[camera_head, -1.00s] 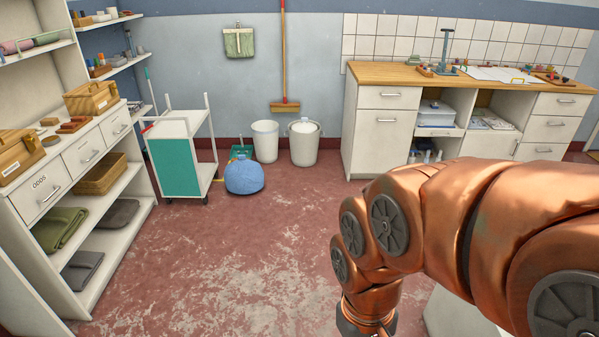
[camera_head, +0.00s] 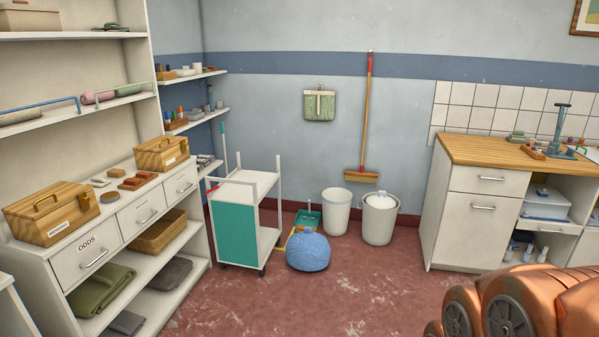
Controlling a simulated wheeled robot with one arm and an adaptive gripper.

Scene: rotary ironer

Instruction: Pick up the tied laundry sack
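The tied laundry sack (camera_head: 308,253) is a round, light blue bundle gathered to a short knot at its top. It sits on the red floor in front of the back wall, just right of the white and teal trolley. My copper-coloured arm shows only at the lower right corner. My gripper is outside the view, so its fingers and state are hidden. The arm is well apart from the sack.
The trolley (camera_head: 238,222) stands close left of the sack. A green dustpan (camera_head: 307,218) is behind it. A white bin (camera_head: 336,210) and a lidded bucket (camera_head: 379,218) stand to its right. Shelving fills the left; a wood-topped counter (camera_head: 478,205) is right. Floor in front is clear.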

